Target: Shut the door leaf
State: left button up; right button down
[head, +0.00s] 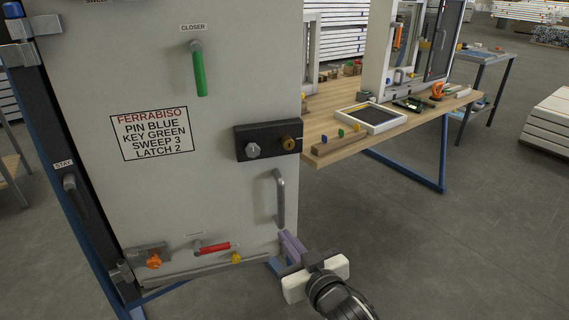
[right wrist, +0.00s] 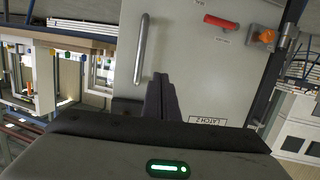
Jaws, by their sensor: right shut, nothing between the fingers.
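The door leaf (head: 230,90) is a large pale grey panel, hinged at its left on a dark post (head: 65,160). Its right edge stands free, with no post against it. A grey pull handle (head: 279,198) sits low near that edge; it also shows in the right wrist view (right wrist: 141,48). A black lock block (head: 268,140) is above it. My right gripper (head: 291,246) is shut and empty at the leaf's lower right corner, below the handle. Its closed fingers (right wrist: 161,97) point at the leaf; contact cannot be told. My left gripper is out of view.
A wooden workbench (head: 330,148) with blue legs stands behind the leaf to the right, bearing a tray (head: 371,118) and small parts. A green closer lever (head: 199,75) and a red lever (head: 214,248) are on the leaf. The floor (head: 440,250) at right is clear.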

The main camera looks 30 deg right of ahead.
jog(key=w+d+r+m+t+h, duration=0.2)
jog(key=w+d+r, duration=0.2)
jog(key=r, duration=0.5)
jog(key=x, duration=1.2)
jog(key=shift+w+d+r, duration=0.1)
jog(key=shift+d+r, duration=0.05)
jog(key=shift+d, duration=0.1)
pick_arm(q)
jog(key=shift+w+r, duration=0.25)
pick_arm(e)
jog(key=shift+w+d, duration=0.1)
jog(key=shift+w, duration=0.25)
